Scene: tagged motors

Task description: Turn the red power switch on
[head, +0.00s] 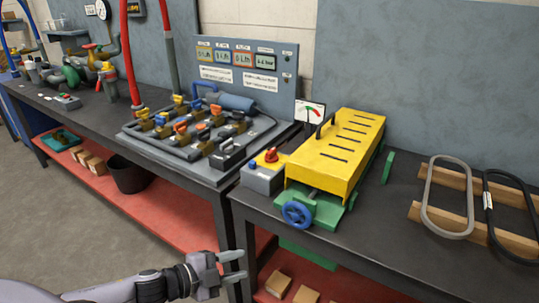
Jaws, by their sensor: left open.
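The red power switch (271,155) is a red knob on top of a small grey box (262,178) with a yellow patch. The box stands on the dark bench, against the left side of a yellow-covered machine (335,155) with a green base and a blue handwheel (297,215). Which position the switch is in is too small to tell. My left gripper (240,265) is open and empty, low at the bottom of the view, in front of and below the bench edge, apart from the switch. My right gripper is not in view.
Left of the switch, a valve panel (193,150) with several coloured handles reaches close to the box. Two belt loops (447,197) rest on wooden strips at right. The bench front edge lies between my gripper and the switch.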

